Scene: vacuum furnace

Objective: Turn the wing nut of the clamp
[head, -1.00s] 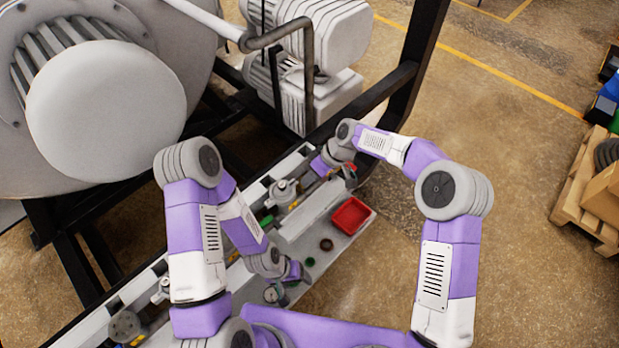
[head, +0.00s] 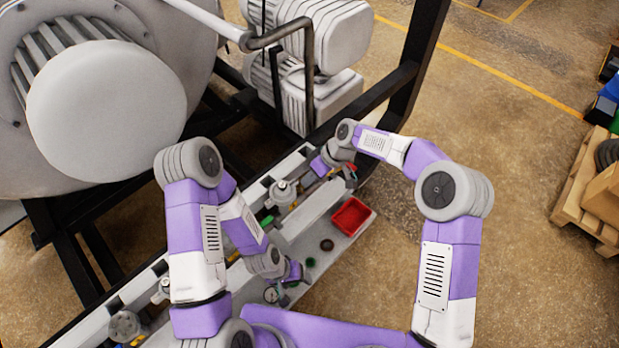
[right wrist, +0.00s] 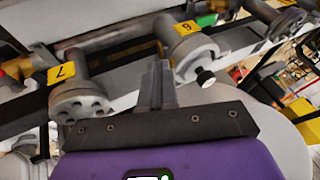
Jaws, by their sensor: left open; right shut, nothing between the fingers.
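In the right wrist view a grey clamp ring (right wrist: 192,54) sits around the pipe end marked 6. A small knob with a dark end (right wrist: 205,77) sticks out at its lower right; I cannot tell whether it is the wing nut. My right gripper (right wrist: 157,80) is shut and empty, its fingertips just left of the ring; contact is unclear. In the head view my right gripper (head: 305,181) is small beside the pipe fittings on the rail, and the clamp cannot be made out. My left gripper (head: 285,290) is open low over the bench, partly hidden by its arm.
A flange marked 7 (right wrist: 80,103) stands left of the clamp. A red tray (head: 351,216) lies at the bench's right end, with small dark rings (head: 326,245) near it. The furnace (head: 105,110) and black frame (head: 415,65) stand behind.

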